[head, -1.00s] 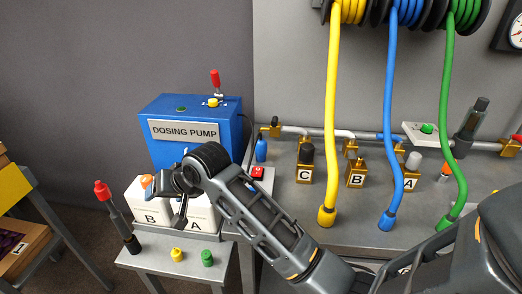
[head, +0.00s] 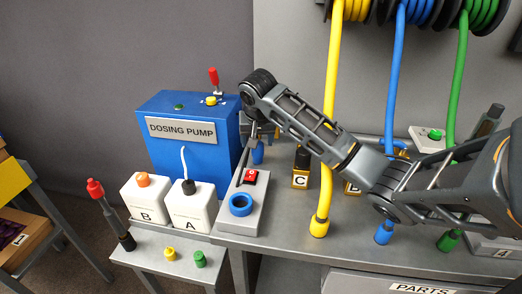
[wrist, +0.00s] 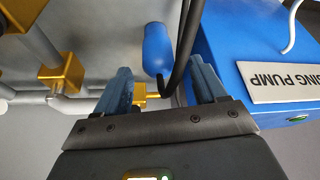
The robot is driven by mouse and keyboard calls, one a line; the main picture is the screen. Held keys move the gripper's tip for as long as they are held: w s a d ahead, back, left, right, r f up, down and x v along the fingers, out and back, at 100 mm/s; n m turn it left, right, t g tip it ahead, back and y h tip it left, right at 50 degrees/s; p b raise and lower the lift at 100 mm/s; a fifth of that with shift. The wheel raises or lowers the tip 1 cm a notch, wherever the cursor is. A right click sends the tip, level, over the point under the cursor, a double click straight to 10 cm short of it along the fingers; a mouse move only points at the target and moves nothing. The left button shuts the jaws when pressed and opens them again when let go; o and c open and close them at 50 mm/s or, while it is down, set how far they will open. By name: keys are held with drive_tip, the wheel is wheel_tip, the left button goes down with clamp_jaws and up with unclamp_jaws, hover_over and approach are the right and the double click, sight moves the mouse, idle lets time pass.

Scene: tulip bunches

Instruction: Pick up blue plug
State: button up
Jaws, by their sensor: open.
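The blue plug (head: 257,155) is at the left end of the bench, beside the dosing pump, partly hidden behind my gripper in the head view. In the wrist view the blue plug (wrist: 157,47) shows between and just beyond my two fingers, next to a brass fitting (wrist: 150,96). My gripper (wrist: 162,82) is open, with nothing between its pads that I can see it hold. In the head view my gripper (head: 254,135) is small and points down over the plug; its fingertips are hard to make out.
The blue dosing pump (head: 183,160) stands close to the left. A dark rod or cable (wrist: 186,45) runs near the plug in the wrist view. A grey box with a red switch (head: 250,177) and a blue ring (head: 240,205) lies in front. Brass blocks and hanging hoses are to the right.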

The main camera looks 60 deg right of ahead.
sight(257, 151)
drive_tip(key=shift+p+x, duration=0.55)
drive_tip(key=shift+x, duration=2.6)
drive_tip(key=shift+s, duration=0.15)
drive_tip(key=shift+c, duration=0.5)
drive_tip(key=c, duration=1)
